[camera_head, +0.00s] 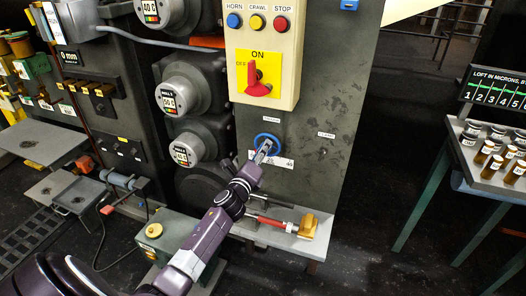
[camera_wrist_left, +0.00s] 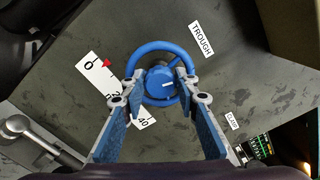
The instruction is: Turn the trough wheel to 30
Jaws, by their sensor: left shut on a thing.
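The blue trough wheel (camera_wrist_left: 160,48) is mounted on a dark grey panel, beside a white label reading TROUGH (camera_wrist_left: 202,38). It also shows in the head view (camera_head: 268,136), partly hidden by my gripper. A white scale (camera_wrist_left: 97,72) marked 0, 20 and 40 lies beside the wheel. A small red pointer (camera_wrist_left: 107,63) sits near its 0 end; part of the scale is hidden by a finger. My left gripper (camera_wrist_left: 159,85) is shut on the wheel, with its fingers on either side of the blue hub. It reaches the wheel from below in the head view (camera_head: 264,152). My right gripper is not in view.
A cream control box (camera_head: 266,45) with a red switch and three buttons sits above the wheel. Grey dial housings (camera_head: 185,90) project left of it. A low shelf with a red-handled tool (camera_head: 272,222) and a yellow block (camera_head: 308,226) lies below.

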